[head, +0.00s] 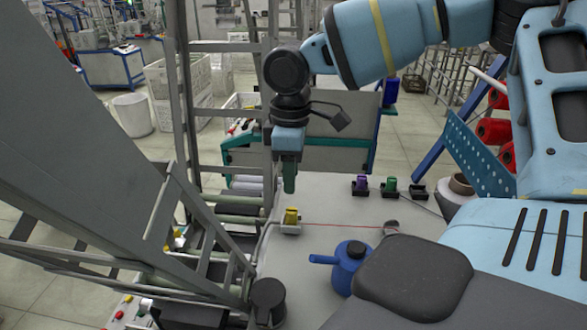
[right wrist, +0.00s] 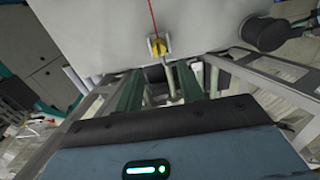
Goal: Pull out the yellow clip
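The yellow clip (head: 291,216) stands upright in a small pale holder (head: 291,229) near the left edge of the grey table. It also shows in the right wrist view (right wrist: 159,47), just beyond the fingertips and roughly centred between them. A red thread (head: 340,225) runs from the clip to the right. My right gripper (head: 289,188) points down above and slightly behind the clip, apart from it. Its two green fingers are spread with nothing between them, as the right wrist view (right wrist: 158,68) shows. My left gripper is not in view.
A purple clip (head: 361,183) and a green clip (head: 390,184) stand in black holders at the back of the table, beside an empty-looking black holder (head: 418,192). A blue pot (head: 348,264) with a spout stands in front. Grey metal frames (head: 180,210) border the table's left side.

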